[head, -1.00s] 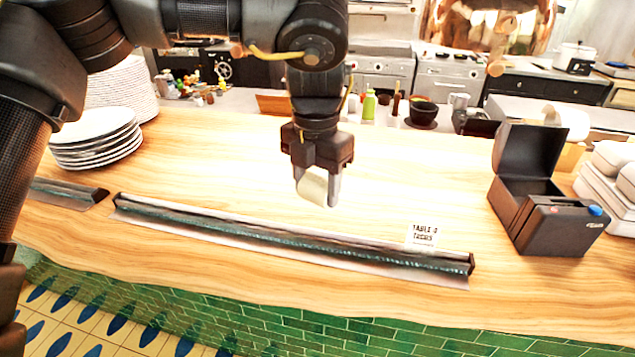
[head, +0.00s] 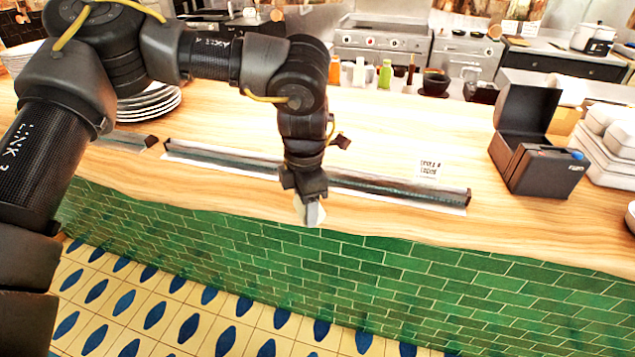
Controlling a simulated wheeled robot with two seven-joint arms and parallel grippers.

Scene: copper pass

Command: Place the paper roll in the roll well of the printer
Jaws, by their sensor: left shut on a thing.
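The paper roll (head: 301,211) is a small off-white cylinder, mostly hidden by the fingers. My left gripper (head: 310,213) is shut on it and points down near the counter's front edge, in front of the ticket rail. The printer (head: 540,155) is a dark box at the right of the counter, with its lid (head: 526,112) raised. It stands well to the right of the gripper. The inside of its roll well is hard to make out from here. My right gripper does not show.
A long metal ticket rail (head: 400,193) lies along the counter's front, with a printed ticket (head: 429,168) upright behind it. Stacked plates (head: 150,104) stand at the left. White containers (head: 603,152) stand right of the printer. The counter (head: 420,130) between is largely clear.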

